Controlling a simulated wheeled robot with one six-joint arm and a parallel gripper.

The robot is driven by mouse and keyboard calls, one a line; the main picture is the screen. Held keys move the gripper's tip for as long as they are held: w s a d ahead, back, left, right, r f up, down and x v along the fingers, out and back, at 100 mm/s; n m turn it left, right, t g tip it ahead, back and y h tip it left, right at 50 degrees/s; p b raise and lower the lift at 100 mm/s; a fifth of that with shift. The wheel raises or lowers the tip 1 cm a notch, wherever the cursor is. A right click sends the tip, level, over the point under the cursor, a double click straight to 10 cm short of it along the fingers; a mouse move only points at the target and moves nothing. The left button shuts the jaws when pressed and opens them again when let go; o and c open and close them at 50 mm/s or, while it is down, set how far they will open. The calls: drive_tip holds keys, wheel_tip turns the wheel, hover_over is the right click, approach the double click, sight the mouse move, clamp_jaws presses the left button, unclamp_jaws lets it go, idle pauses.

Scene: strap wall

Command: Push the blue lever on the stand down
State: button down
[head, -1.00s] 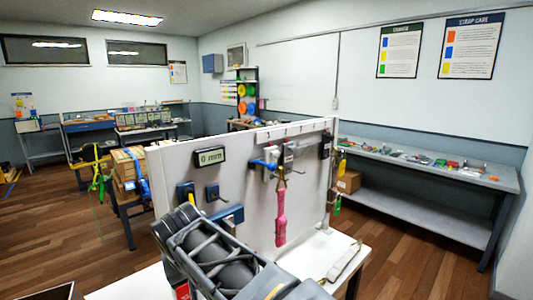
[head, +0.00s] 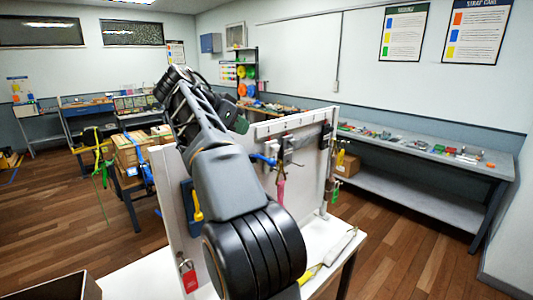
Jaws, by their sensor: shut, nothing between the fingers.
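The blue lever (head: 263,159) sticks out to the left from a grey mount (head: 286,150) on the white upright panel of the stand (head: 308,172). It looks roughly level and shows just right of my arm. A pink strap (head: 281,192) hangs below the mount, partly covered by my arm. My arm rises from the bottom middle, crosses in front of the panel, and reaches above its left part. My gripper does not show; the arm hides that area. The display and much of the panel's left half are hidden too.
A red padlock (head: 190,280) hangs at the panel's lower left. A strap with a pale handle (head: 340,245) lies on the white tabletop (head: 318,234). A long grey bench (head: 430,200) with small items stands right. Boxes (head: 130,150) stand left. An open box (head: 60,288) is at bottom left.

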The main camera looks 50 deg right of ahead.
drive_tip(key=a+f+p+x, duration=0.1)
drive_tip(key=f+p+x, duration=0.1)
drive_tip(key=x, duration=1)
drive_tip(key=shift+f, duration=0.4)
